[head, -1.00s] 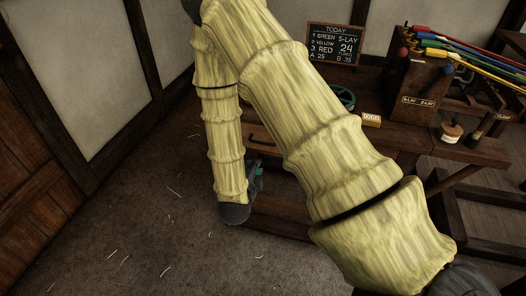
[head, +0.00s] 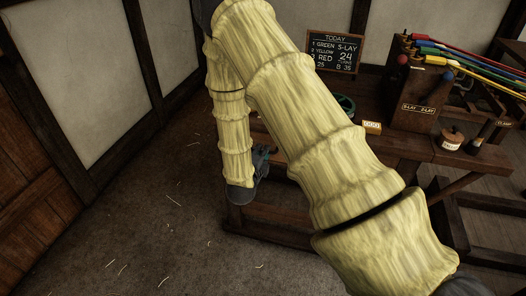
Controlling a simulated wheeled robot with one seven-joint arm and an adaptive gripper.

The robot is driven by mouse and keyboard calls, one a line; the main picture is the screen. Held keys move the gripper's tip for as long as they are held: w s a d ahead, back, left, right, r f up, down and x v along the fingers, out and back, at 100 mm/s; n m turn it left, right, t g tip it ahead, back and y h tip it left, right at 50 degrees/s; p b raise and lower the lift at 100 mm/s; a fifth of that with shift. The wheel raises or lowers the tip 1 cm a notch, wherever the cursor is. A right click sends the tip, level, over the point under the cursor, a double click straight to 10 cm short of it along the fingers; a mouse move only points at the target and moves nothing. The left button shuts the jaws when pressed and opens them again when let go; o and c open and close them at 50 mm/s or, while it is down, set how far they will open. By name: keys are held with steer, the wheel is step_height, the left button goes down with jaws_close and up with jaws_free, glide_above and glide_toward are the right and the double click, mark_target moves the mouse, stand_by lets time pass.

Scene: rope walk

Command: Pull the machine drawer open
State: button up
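The machine's dark wooden bench (head: 420,146) stands at the right. A dark wooden front (head: 266,137), apparently the drawer, shows only in a narrow gap between my pale yellow arm links. Most of it is hidden behind the arm, and I cannot make out whether it stands open. My gripper (head: 263,158) is a small dark shape at the low end of the forearm, close to the bench's front below this gap. Its fingers are mostly hidden and small, so contact and opening cannot be told.
A chalkboard (head: 334,52) stands behind. Floor at the left is clear except for straw bits.

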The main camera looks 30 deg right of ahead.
steer(key=shift+w+d+f, duration=0.15)
steer(key=shift+w+d, duration=0.3)
steer(key=shift+d, duration=0.05)
jaws_close()
